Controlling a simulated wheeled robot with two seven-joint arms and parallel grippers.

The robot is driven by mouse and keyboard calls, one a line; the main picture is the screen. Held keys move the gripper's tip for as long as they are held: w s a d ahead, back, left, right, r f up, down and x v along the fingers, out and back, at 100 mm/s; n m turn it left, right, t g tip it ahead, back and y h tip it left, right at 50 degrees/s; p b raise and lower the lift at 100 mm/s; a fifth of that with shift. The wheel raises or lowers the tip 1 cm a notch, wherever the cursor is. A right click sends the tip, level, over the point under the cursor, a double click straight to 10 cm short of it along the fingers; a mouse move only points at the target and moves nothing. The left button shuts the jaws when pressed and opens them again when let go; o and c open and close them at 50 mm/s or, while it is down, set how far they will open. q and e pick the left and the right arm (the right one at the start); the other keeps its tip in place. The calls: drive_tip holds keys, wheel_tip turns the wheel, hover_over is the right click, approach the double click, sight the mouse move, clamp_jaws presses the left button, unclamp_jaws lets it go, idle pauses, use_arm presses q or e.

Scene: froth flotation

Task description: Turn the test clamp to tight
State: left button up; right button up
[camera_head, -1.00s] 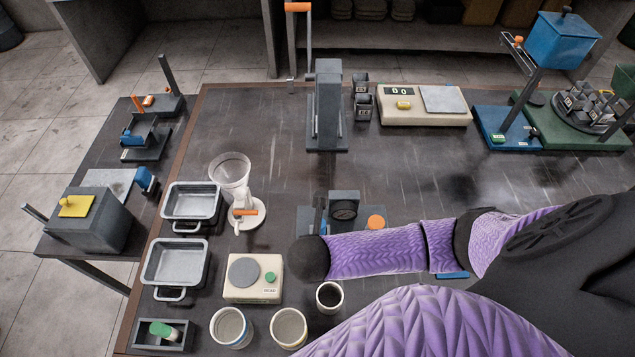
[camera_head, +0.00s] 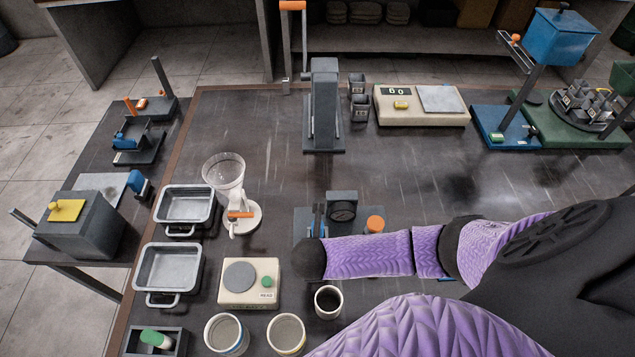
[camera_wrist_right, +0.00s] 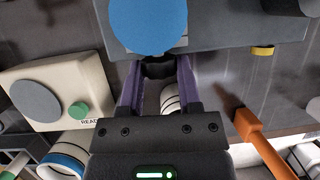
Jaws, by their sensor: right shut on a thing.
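A grey fixture with a round dark gauge (camera_head: 343,210) stands near the middle of the table in the head view. I take it to be the test clamp. My right arm crosses in front of it, and its round dark wrist covers the fixture's lower left. In the right wrist view, my right gripper (camera_wrist_right: 160,72) is shut on a small dark piece just below a large blue disc (camera_wrist_right: 148,22). I cannot tell from the frames how far the clamp is turned. My left gripper is out of view.
Metal trays (camera_head: 168,270) and a clear vessel (camera_head: 224,172) on a white stand are farther left. An orange knob (camera_head: 375,224) sits beside my forearm.

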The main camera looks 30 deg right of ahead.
clamp_jaws()
drive_tip(key=shift+d, duration=0.1)
drive_tip(key=shift+s+d+t+y+p, duration=0.1)
drive_tip(key=shift+t+y+p, duration=0.5)
drive_tip(key=shift+y, duration=0.3)
drive_tip(key=shift+s+d+f+m+t+y+b, duration=0.15)
drive_tip(key=shift+m+t+y, duration=0.15)
drive_tip(key=shift+t+y, duration=0.35)
drive_tip(key=shift+w+r+m+t+y+b, duration=0.15)
drive_tip(key=shift+m+t+y, duration=0.2)
drive_tip(key=shift+y, duration=0.5)
drive_tip(key=shift+s+f, duration=0.1)
drive_tip(key=o, duration=0.9)
unclamp_jaws()
